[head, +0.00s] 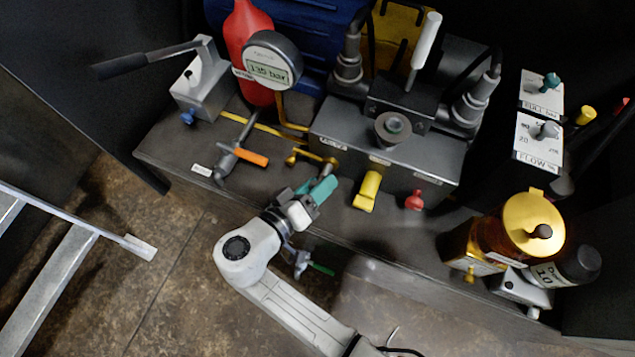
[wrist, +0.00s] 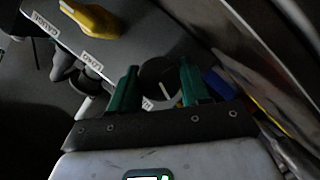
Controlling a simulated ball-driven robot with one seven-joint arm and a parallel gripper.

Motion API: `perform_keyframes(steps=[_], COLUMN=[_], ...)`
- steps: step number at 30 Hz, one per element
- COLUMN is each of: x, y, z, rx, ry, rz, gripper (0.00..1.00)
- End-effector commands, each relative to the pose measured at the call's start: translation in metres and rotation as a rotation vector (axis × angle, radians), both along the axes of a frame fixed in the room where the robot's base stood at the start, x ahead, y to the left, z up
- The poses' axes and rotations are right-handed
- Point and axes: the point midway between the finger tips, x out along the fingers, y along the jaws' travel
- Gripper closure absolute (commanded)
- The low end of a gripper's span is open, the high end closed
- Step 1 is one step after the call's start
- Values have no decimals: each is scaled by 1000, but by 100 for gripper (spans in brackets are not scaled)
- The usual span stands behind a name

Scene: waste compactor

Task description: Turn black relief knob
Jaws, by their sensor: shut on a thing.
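The black relief knob (wrist: 159,78) shows in the wrist view as a dark round knob with a pale pointer line. It sits between the two green fingers of my gripper (wrist: 158,82), which are shut on its sides. In the head view my gripper (head: 320,187) reaches in from below to the front left of the dark valve block (head: 425,163). There I cannot make out the knob behind the fingers.
A yellow handle (head: 367,190) and a red knob (head: 414,200) stand to the right of my gripper. An orange-handled lever (head: 250,157) is to its left. A gauge (head: 271,66) reads 135 bar. An amber reservoir (head: 505,235) stands at the right.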

Motion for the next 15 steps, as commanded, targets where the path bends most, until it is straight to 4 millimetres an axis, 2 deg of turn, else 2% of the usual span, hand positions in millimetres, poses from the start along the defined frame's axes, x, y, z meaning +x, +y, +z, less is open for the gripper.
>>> perform_keyframes(steps=[6, 15], x=[1, 0], y=[1, 2], z=[0, 0], rx=[-109, -173], ry=[39, 62], rz=[2, 3], gripper=[84, 84])
